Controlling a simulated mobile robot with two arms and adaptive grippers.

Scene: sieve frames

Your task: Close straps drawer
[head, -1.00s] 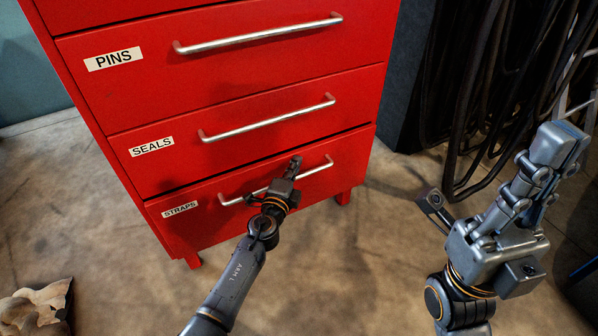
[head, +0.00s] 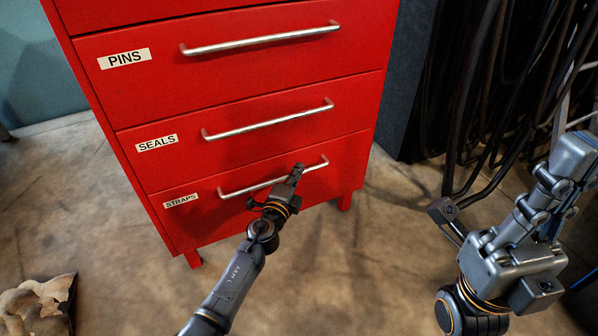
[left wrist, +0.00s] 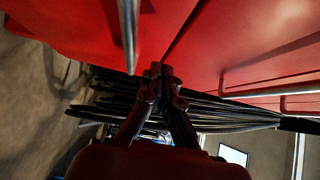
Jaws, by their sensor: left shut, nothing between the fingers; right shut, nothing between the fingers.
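The straps drawer (head: 215,214) is the lowest drawer shown in the red cabinet, with a white STRAPS label and a silver bar handle (head: 240,190). Its front looks about flush with the drawer above; a small gap cannot be ruled out. My left gripper (head: 297,170) is shut and empty, in front of the drawer and overlapping its handle. Whether it touches the front is unclear. In the left wrist view the shut fingers (left wrist: 160,72) point along the red fronts, with a handle (left wrist: 130,35) beside them. My right gripper (head: 576,150) is shut and empty, away at the right.
The seals drawer (head: 185,160) and pins drawer (head: 160,85) above look closed. Dark hoses (head: 480,100) hang right of the cabinet. A crumpled, pale object (head: 35,305) lies at the lower left. The floor before the cabinet is clear.

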